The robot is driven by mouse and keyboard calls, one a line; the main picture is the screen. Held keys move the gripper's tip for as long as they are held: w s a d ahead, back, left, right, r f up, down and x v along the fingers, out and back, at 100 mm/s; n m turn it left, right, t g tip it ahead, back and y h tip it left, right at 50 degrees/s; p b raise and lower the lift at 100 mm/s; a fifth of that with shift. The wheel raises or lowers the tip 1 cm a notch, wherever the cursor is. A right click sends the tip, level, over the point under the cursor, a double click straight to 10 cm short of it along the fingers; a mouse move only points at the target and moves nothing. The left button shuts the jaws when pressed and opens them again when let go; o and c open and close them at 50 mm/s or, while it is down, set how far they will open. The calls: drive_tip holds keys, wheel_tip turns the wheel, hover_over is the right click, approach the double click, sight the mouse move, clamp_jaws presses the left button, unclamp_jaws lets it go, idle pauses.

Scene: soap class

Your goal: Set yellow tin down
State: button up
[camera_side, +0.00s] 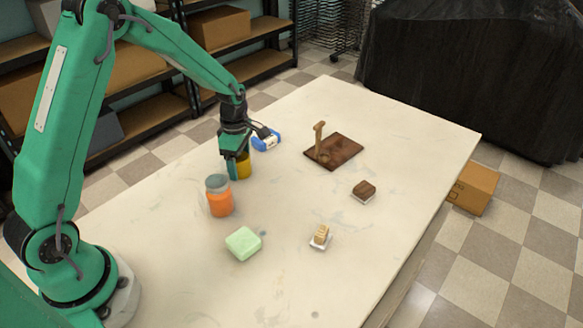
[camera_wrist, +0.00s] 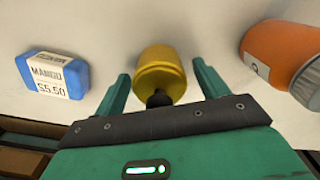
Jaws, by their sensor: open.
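The yellow tin (camera_wrist: 162,72) stands between the two fingers of my gripper (camera_wrist: 160,85) in the wrist view. The fingers are apart, with a gap showing on each side of the tin. In the side view the tin (camera_side: 244,167) is at the left part of the pale table, partly hidden by my gripper (camera_side: 238,160). It appears to rest on the table top. A dark knob or cap shows at the tin's near end in the wrist view.
A blue labelled soap (camera_wrist: 52,75) lies left of the tin in the wrist view, and an orange jar (camera_wrist: 282,55) lies right. On the table (camera_side: 300,280) are a green soap (camera_side: 243,243), a brown soap (camera_side: 364,189), a tan soap (camera_side: 321,235) and a brown board (camera_side: 345,148) with a stamp-like handle (camera_side: 319,140).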

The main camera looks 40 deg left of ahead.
wheel_tip(320, 180, up, 11)
drive_tip(key=shift+r, duration=0.15)
idle(0.4)
idle(0.5)
drive_tip(key=shift+s+d+r+m, duration=0.2)
drive_tip(key=shift+r+m, duration=0.1)
drive_tip(key=shift+r, duration=0.1)
drive_tip(key=s+d+r+m+t, duration=0.3)
drive_tip(key=s+r+m, duration=0.6)
drive_tip(key=m, duration=0.1)
drive_tip(key=s+d+r+m+t, duration=0.2)
drive_tip(key=s+m, duration=1)
drive_tip(key=s, duration=0.1)
drive_tip(key=shift+d+m+t, duration=0.3)
